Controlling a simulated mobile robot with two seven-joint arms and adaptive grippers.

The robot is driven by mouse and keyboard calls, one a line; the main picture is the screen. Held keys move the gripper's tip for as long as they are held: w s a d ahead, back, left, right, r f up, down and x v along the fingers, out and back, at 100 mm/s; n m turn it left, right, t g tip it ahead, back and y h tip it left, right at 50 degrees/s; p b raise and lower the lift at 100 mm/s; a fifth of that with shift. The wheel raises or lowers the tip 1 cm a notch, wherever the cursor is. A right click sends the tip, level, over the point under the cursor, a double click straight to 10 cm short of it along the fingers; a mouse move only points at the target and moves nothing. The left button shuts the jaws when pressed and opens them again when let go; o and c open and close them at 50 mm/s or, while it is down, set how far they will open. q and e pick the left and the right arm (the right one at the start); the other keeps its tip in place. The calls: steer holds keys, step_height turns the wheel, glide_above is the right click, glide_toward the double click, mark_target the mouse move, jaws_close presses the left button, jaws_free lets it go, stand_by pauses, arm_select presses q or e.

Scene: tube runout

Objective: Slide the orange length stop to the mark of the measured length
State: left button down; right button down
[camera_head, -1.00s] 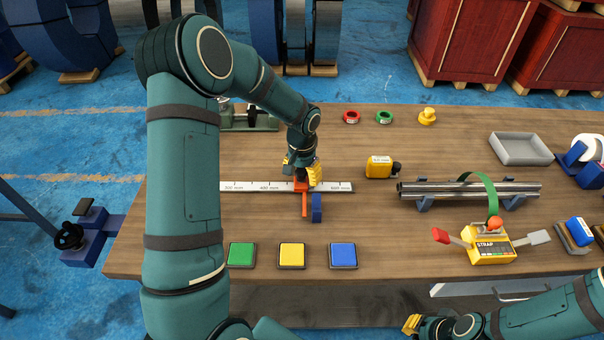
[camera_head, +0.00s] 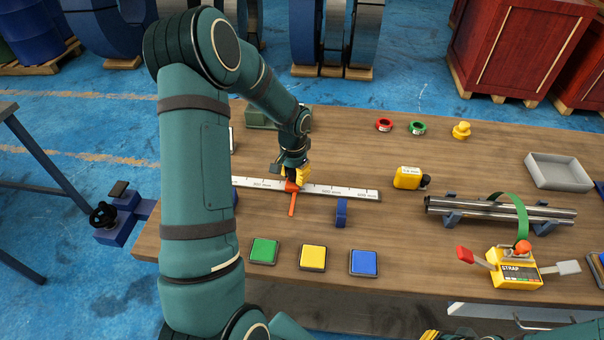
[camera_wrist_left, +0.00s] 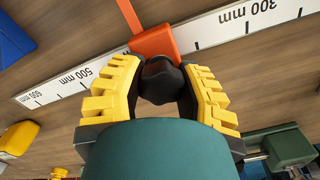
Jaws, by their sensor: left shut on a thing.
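The orange length stop (camera_head: 292,188) sits on the white ruler (camera_head: 345,191), its long orange arm pointing toward the table's front. My left gripper (camera_head: 295,174) is above the stop, shut on its black knob (camera_wrist_left: 160,80). In the left wrist view, the orange block (camera_wrist_left: 153,42) covers the ruler between the 500 mm and 300 mm labels, so the 400 mm label is hidden. A blue block (camera_head: 341,212) stands in front of the ruler, right of the stop. Only a yellow bit of my right gripper (camera_head: 431,335) shows at the bottom edge.
Green (camera_head: 264,251), yellow (camera_head: 313,258) and blue (camera_head: 364,263) pads lie along the front. A yellow tape measure (camera_head: 408,178) is right of the ruler. Metal tubes (camera_head: 500,208) rest on blue supports behind a yellow strap tool (camera_head: 515,268). A grey tray (camera_head: 558,172) is at right.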

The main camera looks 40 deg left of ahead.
arm_select(q)
steer(key=c, duration=0.6)
jaws_free()
steer(key=shift+r, duration=0.1)
step_height(320, 180, up, 12)
stand_by(0.4)
